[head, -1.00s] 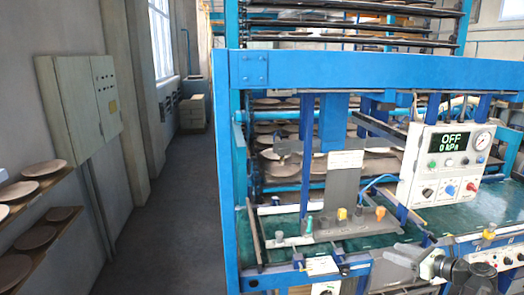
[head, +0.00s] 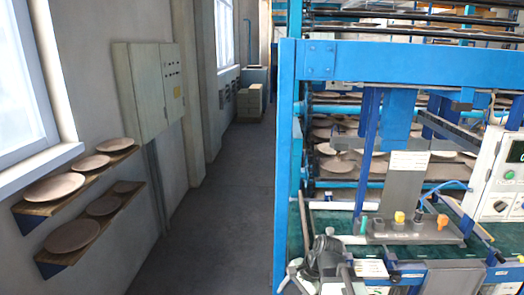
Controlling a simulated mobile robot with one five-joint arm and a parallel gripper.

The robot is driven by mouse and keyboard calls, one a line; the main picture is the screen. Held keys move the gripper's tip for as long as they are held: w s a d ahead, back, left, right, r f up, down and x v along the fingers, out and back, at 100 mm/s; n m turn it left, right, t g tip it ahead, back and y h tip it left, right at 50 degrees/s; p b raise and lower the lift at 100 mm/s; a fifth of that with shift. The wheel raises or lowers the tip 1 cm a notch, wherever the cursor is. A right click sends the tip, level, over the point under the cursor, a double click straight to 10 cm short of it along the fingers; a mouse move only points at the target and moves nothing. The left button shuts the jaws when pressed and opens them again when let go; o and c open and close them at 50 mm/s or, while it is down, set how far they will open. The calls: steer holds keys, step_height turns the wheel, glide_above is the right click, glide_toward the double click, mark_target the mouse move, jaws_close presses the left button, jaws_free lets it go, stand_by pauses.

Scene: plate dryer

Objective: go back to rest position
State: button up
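My arm's grey and black end with my gripper (head: 322,258) shows at the bottom centre of the head view, low in front of the blue plate dryer frame (head: 284,170). It overlaps the left front corner of the machine in the picture. Its fingers are small and hard to make out, so I cannot tell whether they are open or shut. No plate is visible in it. The lower part of the arm is cut off by the picture's bottom edge.
A grey floor aisle (head: 225,215) runs clear on the left. Wall shelves (head: 148,206) with several brown plates and a grey cabinet (head: 150,90) line the left wall. The control box (head: 498,170) is partly cut off at right. Boxes (head: 249,102) stand far back.

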steer(key=s+d+f+n+h, duration=0.2)
steer(key=s+d+n+h, duration=0.1)
steer(key=d+n, duration=0.5)
steer(key=shift+n+g+h, duration=0.4)
steer(key=shift+n+h, duration=0.4)
steer(key=shift+n, duration=0.2)
